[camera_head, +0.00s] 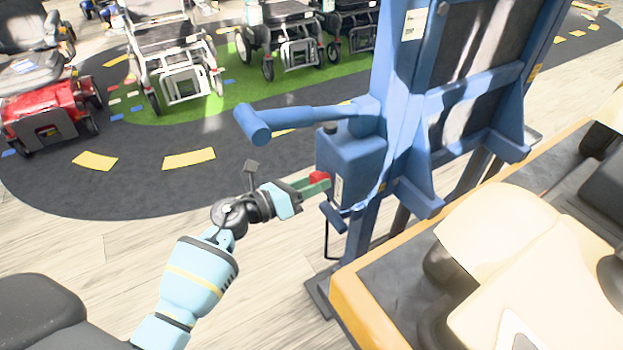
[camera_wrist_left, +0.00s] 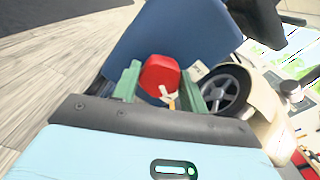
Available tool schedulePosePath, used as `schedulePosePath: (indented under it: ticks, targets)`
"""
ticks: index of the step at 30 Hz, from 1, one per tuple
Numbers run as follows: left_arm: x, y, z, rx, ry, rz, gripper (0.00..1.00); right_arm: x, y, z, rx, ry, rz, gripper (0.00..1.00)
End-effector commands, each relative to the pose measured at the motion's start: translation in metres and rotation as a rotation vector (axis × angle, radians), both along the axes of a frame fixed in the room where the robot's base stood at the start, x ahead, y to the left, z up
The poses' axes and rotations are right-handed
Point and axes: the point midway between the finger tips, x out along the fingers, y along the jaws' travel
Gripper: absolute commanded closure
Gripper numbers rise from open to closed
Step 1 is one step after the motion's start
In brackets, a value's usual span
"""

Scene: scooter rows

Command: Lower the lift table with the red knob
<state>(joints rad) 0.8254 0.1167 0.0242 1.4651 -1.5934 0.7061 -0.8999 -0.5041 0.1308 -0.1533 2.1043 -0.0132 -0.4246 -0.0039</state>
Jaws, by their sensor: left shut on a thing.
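The red knob (camera_head: 318,177) sits on the side of the blue pump housing (camera_head: 352,160) of the lift table. My left gripper (camera_head: 318,186) reaches it from the left, with its green fingers at the knob. In the left wrist view the red knob (camera_wrist_left: 160,76) lies between the two green fingers (camera_wrist_left: 160,85), and the gripper is shut on it. The lift table's platform (camera_head: 372,318) has a dark top and a yellow-orange edge, and a cream scooter (camera_head: 520,240) stands on it. My right gripper is not in view.
A blue handle (camera_head: 290,116) sticks out to the left above the knob. A tall blue mast (camera_head: 405,100) stands behind the platform. Scooters and wheelchairs (camera_head: 175,65) line the back on a green and dark mat. Light floor (camera_head: 270,290) is clear left of the lift.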

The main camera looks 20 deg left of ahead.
Motion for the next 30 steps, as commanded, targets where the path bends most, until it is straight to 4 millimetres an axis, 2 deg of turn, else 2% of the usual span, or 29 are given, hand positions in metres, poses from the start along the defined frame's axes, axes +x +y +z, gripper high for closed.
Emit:
schedulePosePath:
  ticks: [1, 6, 15, 30]
  targets:
    - [0.000, 0.001, 0.003, -0.031, 0.029, -0.001, 0.80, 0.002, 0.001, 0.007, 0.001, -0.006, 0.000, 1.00]
    - [0.000, 0.001, 0.002, -0.159, 0.128, 0.000, 0.80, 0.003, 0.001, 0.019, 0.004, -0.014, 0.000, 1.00]
    - [0.000, 0.001, 0.002, -0.386, 0.304, 0.000, 0.80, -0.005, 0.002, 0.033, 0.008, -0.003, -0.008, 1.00]
    - [0.000, 0.001, 0.000, -0.753, 0.590, 0.002, 0.80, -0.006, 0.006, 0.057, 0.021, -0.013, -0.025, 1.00]
